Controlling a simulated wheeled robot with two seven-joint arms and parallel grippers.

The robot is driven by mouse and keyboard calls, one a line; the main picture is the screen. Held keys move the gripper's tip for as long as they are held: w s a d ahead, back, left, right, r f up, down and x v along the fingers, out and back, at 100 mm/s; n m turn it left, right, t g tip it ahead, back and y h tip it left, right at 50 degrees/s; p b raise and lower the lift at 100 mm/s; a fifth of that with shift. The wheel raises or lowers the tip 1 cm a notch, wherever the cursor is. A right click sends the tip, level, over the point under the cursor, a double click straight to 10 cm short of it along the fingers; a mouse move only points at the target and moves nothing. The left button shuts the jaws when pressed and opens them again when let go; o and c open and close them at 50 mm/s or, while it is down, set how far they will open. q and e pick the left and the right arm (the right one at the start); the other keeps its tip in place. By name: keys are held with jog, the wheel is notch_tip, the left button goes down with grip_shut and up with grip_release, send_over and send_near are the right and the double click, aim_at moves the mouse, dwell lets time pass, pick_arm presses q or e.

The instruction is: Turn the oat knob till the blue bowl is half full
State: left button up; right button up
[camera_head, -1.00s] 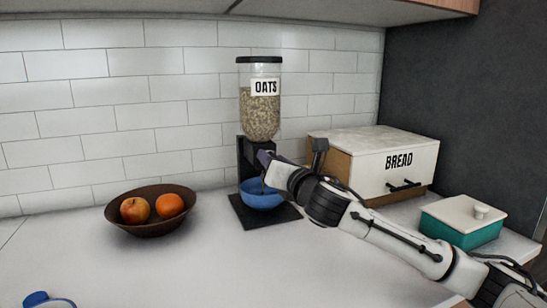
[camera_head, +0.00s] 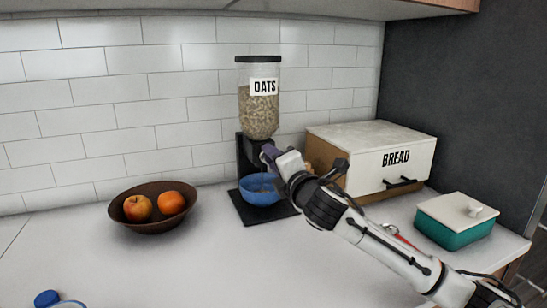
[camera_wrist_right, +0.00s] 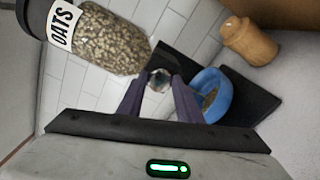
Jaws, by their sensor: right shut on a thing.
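The oat dispenser (camera_head: 259,100) stands against the tiled wall, a clear jar of oats with a black lid on a black stand. The blue bowl (camera_head: 261,189) sits upright on the stand's base under the outlet. In the right wrist view the bowl (camera_wrist_right: 213,96) shows some oats inside; how high they reach is hard to tell. My right gripper (camera_head: 268,152) is at the dispenser's front, just below the jar. In the right wrist view its purple fingers (camera_wrist_right: 160,84) are closed on the pale oat knob (camera_wrist_right: 160,79), which is partly hidden. My left gripper is out of view.
A brown bowl (camera_head: 128,220) with two fruits stands to the left. A bread box (camera_head: 368,158) and a teal container with a white lid (camera_head: 452,232) stand to the right. A blue-capped object (camera_head: 48,298) is at the lower left.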

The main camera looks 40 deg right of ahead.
jog(key=shift+m, duration=0.5)
jog(key=o, duration=1)
jog(key=shift+o, duration=0.2)
jog(key=shift+s, duration=0.15)
jog(key=v, duration=1)
jog(key=shift+b, duration=0.45)
jog(key=shift+a, duration=0.1)
